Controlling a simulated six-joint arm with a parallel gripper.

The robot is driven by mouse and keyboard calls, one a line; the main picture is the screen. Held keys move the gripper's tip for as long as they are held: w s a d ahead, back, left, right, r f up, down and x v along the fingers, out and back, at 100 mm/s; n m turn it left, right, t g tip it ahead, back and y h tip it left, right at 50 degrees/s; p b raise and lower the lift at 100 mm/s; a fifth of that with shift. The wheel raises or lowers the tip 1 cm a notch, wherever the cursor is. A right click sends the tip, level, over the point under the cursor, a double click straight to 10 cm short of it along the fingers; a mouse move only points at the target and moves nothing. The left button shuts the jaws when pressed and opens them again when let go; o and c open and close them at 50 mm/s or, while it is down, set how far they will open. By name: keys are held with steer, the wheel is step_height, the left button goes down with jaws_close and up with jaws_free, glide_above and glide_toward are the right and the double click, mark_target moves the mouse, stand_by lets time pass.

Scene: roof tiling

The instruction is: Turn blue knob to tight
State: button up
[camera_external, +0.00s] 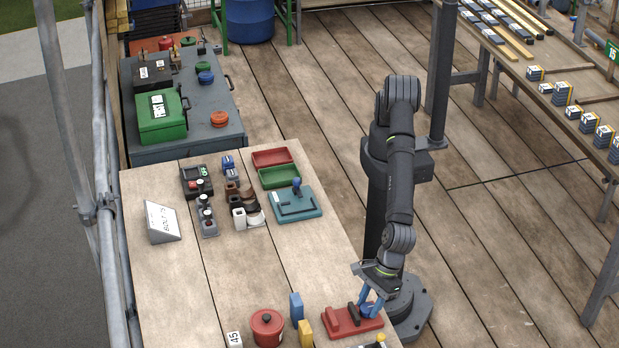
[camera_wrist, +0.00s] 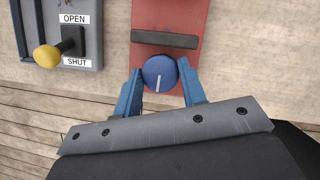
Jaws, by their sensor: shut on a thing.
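The blue knob (camera_wrist: 160,74) is round with a white pointer line on its face. It sits on a red base (camera_wrist: 170,18) with a dark bar beside it. In the wrist view the pointer line runs nearly straight toward my gripper. My gripper (camera_wrist: 162,92) has its two blue fingers on either side of the knob and is shut on it. In the external view the knob (camera_external: 367,310) is partly hidden by my gripper, at the right end of the red base near the table's edge. I see no "tight" mark in either view.
A grey panel (camera_wrist: 88,50) marked OPEN and SHUT, with a yellow-tipped lever (camera_wrist: 47,56), is left of the red base. A red pot (camera_external: 267,328), a blue block (camera_external: 296,309) and a yellow block (camera_external: 305,334) stand left of the base. The table's middle is clear.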

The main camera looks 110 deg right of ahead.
steer(key=m+h, duration=0.1)
steer(key=m, duration=0.3)
steer(key=shift+a+h, duration=0.15)
steer(key=shift+h, duration=0.25)
steer(key=shift+a+m+h, duration=0.1)
steer(key=shift+m+h, duration=0.7)
steer(key=shift+m, duration=1.5)
steer(key=o, duration=0.7)
steer(key=v, duration=1.7)
steer(key=shift+r, duration=0.3)
steer(key=shift+w, duration=0.1)
